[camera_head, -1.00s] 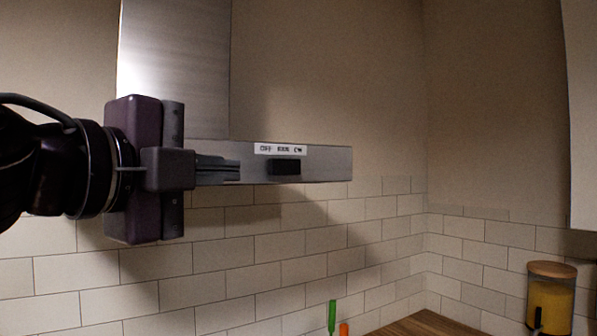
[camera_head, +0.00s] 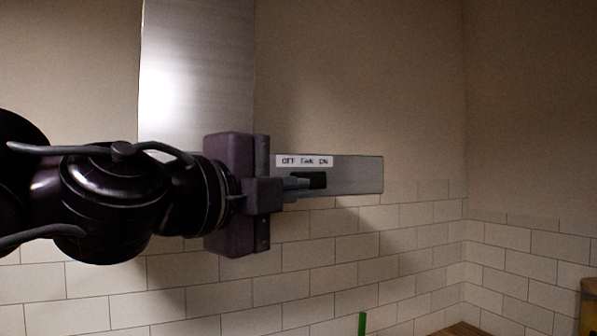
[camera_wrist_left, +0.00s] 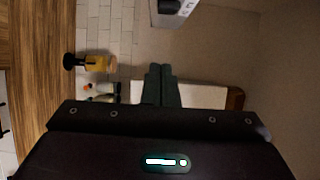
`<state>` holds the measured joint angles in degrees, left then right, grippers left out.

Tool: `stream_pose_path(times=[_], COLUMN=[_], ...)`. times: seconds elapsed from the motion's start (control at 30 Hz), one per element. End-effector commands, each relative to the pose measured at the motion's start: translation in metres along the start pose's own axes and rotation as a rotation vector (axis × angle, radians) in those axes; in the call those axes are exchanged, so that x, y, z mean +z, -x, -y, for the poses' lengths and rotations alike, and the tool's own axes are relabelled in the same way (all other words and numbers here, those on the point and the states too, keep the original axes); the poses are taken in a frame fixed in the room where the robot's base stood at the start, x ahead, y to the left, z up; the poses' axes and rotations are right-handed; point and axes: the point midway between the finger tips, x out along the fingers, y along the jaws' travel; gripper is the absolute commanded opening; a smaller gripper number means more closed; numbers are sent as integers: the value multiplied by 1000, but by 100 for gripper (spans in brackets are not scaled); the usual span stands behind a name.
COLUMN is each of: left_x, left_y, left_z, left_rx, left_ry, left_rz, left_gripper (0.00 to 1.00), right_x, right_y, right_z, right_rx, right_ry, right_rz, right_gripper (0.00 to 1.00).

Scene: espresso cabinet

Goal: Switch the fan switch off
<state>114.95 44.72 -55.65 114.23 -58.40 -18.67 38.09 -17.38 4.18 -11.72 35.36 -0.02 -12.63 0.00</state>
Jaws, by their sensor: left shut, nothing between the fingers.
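The fan switch (camera_head: 316,180) is a small black block on the front of the grey range hood (camera_head: 355,173). It sits below a white label (camera_head: 304,161) that reads OFF, FAN, ON from left to right. My left gripper (camera_head: 298,188) comes in from the left, shut and empty. Its fingertips reach the left end of the switch and overlap it in the head view; whether they touch it I cannot tell. My right gripper is in no view.
Pale tiled wall (camera_head: 340,255) lies below the hood, with open space in front. A jar with yellow contents (camera_wrist_left: 97,62) and small bottles (camera_wrist_left: 101,92) stand by the wooden counter (camera_wrist_left: 35,60). A white panel (camera_wrist_left: 205,94) with a brown edge lies beyond the fingers.

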Motion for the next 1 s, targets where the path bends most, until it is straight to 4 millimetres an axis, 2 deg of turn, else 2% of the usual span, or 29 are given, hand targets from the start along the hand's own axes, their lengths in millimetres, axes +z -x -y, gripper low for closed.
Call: stream_pose_path(times=[0.03,0.27,0.3,0.5,1.0], left_x=[0,3,14,34,43], left_y=[-12,-58,-57,-62,-62], left_z=[6,6,6,3,-1], left_rx=[6,3,3,1,-1], left_ry=[1,2,3,1,1], left_rz=[-1,3,7,2,6], left_gripper=[0,0,0,0,0], right_x=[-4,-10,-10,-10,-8], right_y=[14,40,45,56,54], right_z=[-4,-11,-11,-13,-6], right_rx=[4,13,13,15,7], right_ry=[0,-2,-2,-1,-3], right_rz=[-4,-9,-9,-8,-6], right_gripper=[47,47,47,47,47])
